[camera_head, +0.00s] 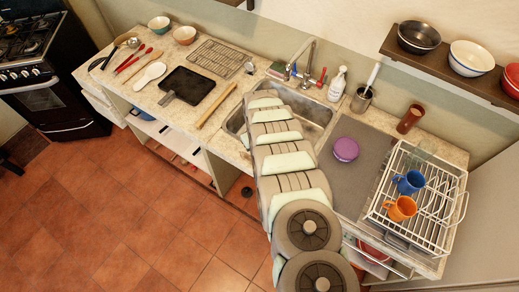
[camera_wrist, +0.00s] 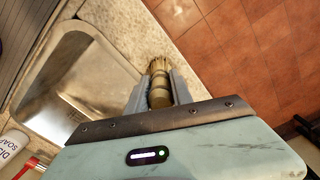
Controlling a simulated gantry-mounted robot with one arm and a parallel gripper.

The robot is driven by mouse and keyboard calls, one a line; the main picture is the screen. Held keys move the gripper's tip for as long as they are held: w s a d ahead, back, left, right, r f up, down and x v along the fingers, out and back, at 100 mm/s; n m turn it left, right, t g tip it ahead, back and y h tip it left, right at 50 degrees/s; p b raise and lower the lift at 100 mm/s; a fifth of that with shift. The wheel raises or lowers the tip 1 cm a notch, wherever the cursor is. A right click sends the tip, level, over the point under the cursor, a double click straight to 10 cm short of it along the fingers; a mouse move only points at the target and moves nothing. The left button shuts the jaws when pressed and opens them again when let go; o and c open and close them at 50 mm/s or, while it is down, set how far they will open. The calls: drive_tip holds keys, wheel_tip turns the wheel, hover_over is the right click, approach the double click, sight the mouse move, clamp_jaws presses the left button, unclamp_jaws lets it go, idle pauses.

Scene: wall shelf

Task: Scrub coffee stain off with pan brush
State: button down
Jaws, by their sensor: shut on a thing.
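In the wrist view, my gripper (camera_wrist: 160,88) is shut on the pan brush (camera_wrist: 159,67), a short wooden brush with a ribbed body and tan bristles. The bristles point away from the gripper, over the speckled counter (camera_wrist: 127,22) between the sink and the counter's front edge. I cannot tell whether they touch it. No coffee stain can be made out in either view. In the head view, my arm hides the gripper and brush and part of the counter by the sink (camera_head: 318,110).
A rolling pin (camera_head: 215,106) and black pan (camera_head: 188,84) lie left. Right are a purple object (camera_head: 345,149) and a dish rack (camera_head: 445,215) with blue (camera_head: 409,182) and orange (camera_head: 400,209) mugs.

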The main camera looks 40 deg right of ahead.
drive_tip(key=shift+s+a+p, duration=0.15)
drive_tip(key=shift+a+p, duration=0.05)
drive_tip(key=shift+p, duration=0.15)
drive_tip(key=shift+s+a+p, duration=0.2)
drive_tip(key=shift+a+p, duration=0.05)
drive_tip(key=shift+p, duration=0.05)
drive_tip(key=shift+s, duration=0.1)
drive_tip(key=shift+s+p, duration=0.35)
drive_tip(key=shift+p, duration=0.25)
drive_tip(key=shift+s, duration=0.1)
